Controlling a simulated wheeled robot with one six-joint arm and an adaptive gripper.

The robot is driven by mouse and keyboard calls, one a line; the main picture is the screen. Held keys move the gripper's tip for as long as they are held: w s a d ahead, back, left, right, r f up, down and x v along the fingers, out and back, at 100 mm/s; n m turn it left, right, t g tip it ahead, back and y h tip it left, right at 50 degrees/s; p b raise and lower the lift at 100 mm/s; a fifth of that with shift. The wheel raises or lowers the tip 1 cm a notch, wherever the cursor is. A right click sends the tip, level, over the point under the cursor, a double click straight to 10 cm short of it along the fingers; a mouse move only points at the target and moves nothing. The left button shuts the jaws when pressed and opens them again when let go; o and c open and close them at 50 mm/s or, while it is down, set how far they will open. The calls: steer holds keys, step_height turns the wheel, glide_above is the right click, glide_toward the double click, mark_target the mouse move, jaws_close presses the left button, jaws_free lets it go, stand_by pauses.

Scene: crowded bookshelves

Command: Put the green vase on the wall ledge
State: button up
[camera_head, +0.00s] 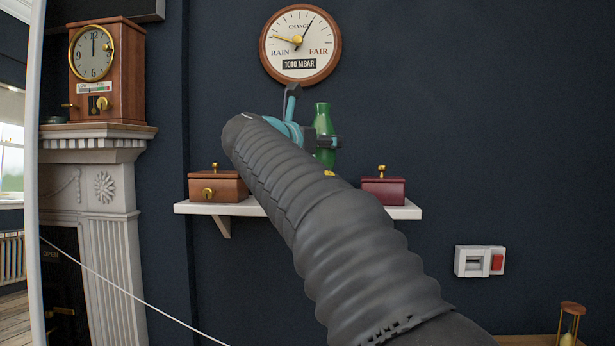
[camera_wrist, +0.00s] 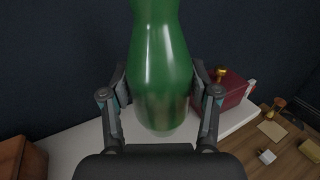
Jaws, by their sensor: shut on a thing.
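The green vase (camera_head: 323,122) is upright in my gripper, in front of the dark wall. In the wrist view the vase (camera_wrist: 160,65) fills the middle, with a finger on each side of it. My gripper (camera_wrist: 160,105) is shut on the vase. In the head view my gripper (camera_head: 322,141) is partly hidden behind my arm. The white wall ledge (camera_head: 405,210) shows on both sides of my arm, and the ledge (camera_wrist: 75,145) lies below the vase in the wrist view. I cannot tell whether the vase's base touches it.
A brown box (camera_head: 218,187) stands on the ledge's left part and a dark red box (camera_head: 383,190) on its right. Ledge between them is partly hidden by my arm. A round barometer (camera_head: 300,45) hangs above. A mantel with a clock (camera_head: 93,52) is at left.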

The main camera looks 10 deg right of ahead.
steer(key=shift+w+a+f+b, duration=0.35)
steer(key=shift+w+f, duration=0.3)
steer(key=shift+f, duration=0.45)
steer(key=shift+w+a+f+b, duration=0.25)
steer(key=shift+w+f, duration=0.4)
steer(key=shift+f, duration=0.45)
steer(key=shift+w+a+f+b, duration=0.35)
steer(key=shift+w+f, duration=0.3)
steer(key=shift+f, duration=0.45)
steer(key=shift+f, duration=0.1)
steer(key=o, duration=1.4)
steer(key=v, duration=1.2)
